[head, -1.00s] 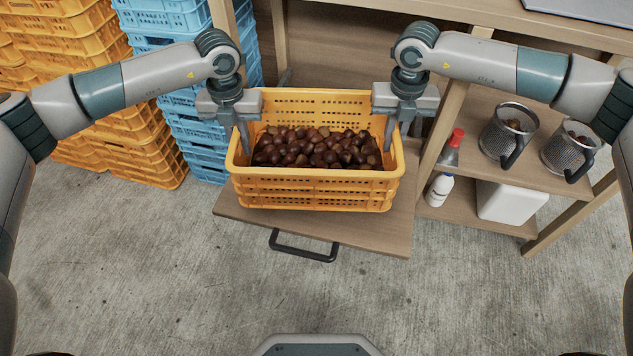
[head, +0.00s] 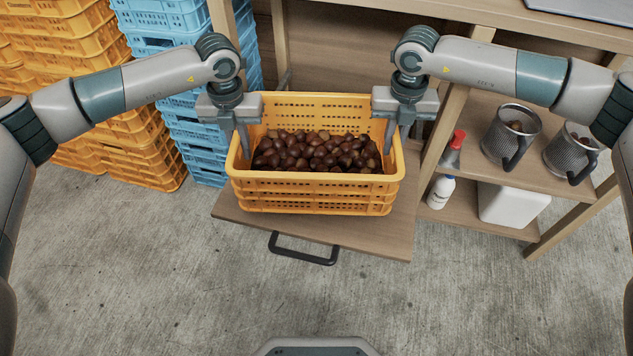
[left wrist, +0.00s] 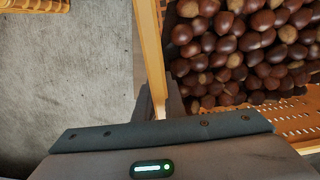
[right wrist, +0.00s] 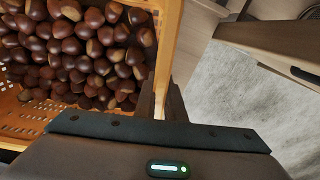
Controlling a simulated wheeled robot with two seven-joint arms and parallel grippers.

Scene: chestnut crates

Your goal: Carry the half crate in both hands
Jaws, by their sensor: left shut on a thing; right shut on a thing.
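The orange half crate (head: 315,186) holds a layer of brown chestnuts (head: 318,152) and stands on a wooden pull-out board. My left gripper (head: 239,138) is shut on the crate's left wall, and my right gripper (head: 391,136) is shut on its right wall. In the left wrist view the crate's wall (left wrist: 149,50) runs down into the jaws, with chestnuts on its right. In the right wrist view the opposite wall (right wrist: 168,45) runs into the jaws, with chestnuts on its left. The crate looks level. The fingertips are partly hidden by the walls.
The wooden board (head: 300,229) has a black handle (head: 303,249) at its front. Blue crates (head: 205,150) and orange crates (head: 135,140) are stacked on the left. The floor in front is clear.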

